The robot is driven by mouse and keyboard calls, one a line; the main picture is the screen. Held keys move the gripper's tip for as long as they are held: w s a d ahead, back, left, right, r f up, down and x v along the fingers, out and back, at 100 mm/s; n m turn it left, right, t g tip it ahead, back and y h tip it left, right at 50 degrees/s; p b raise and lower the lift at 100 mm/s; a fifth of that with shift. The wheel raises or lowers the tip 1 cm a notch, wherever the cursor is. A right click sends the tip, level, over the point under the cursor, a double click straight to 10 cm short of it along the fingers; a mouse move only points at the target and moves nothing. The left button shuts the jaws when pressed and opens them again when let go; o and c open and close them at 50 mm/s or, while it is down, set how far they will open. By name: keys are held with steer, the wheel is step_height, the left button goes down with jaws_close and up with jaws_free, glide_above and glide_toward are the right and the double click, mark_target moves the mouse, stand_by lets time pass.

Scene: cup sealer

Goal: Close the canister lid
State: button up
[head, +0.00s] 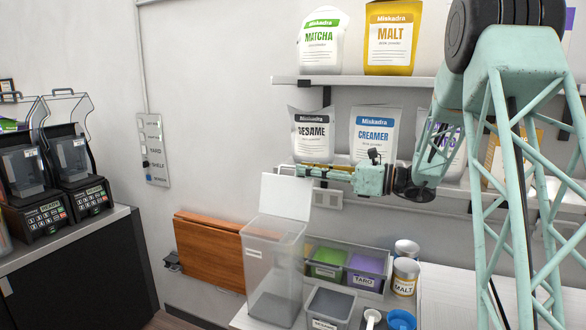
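The tall clear canister (273,270) stands on the white counter, with a label near its upper left. It looks mostly empty. Its pale lid (285,198) is open and stands nearly upright at the back of the rim. My gripper (284,170) reaches in from the right, level with the top edge of the lid and close to it in the picture. I cannot tell whether it touches the lid or stays behind it. The fingers are small and seen from the side, so their opening is unclear.
A small grey container (330,308) and a blue cup (401,319) are in front. A shelf (372,81) with powder bags runs above my arm. A brown folded board (209,250) is left.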

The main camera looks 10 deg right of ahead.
mark_target(293, 167)
steer(key=shift+x, duration=2.45)
